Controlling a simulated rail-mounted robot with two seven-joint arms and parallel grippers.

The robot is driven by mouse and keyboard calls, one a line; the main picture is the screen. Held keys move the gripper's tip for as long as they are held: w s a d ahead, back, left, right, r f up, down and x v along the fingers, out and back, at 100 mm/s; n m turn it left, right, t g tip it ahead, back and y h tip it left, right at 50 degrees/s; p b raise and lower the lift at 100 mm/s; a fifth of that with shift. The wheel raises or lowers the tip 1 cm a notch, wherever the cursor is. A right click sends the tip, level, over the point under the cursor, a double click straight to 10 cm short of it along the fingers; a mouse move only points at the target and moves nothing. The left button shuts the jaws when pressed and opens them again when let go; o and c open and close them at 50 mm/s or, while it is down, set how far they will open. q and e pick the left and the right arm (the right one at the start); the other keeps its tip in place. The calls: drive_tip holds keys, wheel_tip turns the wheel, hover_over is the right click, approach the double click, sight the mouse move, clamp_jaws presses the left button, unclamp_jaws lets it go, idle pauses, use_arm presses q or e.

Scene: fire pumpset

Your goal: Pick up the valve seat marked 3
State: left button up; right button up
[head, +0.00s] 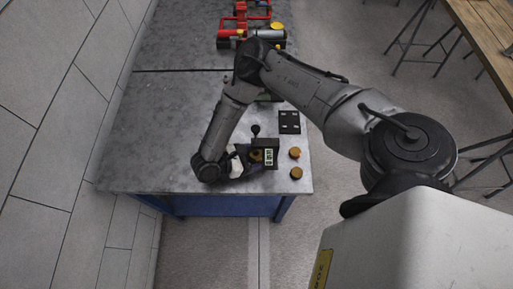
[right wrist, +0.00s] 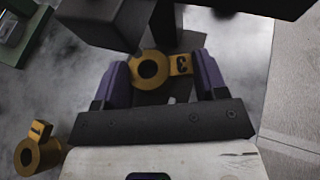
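The yellow valve seat (right wrist: 135,80), a ring with a side tab, lies between my right gripper's fingers in the right wrist view. Its tab (right wrist: 181,65) carries a dark mark that looks like a 3. My right gripper (right wrist: 161,63) has its purple fingers wide apart, one at the ring's side and one at the tab's end. I cannot tell whether they touch it. In the head view my right gripper (head: 240,163) is low over the bench's near end, partly hidden by its arm. My left gripper is not in view.
A second yellow ring (right wrist: 38,153) with a marked tab sits at the lower left of the right wrist view. A dark block (right wrist: 98,22) stands just beyond the seat. Two brass discs (head: 295,153) lie near the right edge of the grey bench (head: 160,130). A red-framed machine (head: 238,22) stands farther back.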

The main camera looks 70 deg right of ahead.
drive_tip(key=c, duration=0.4)
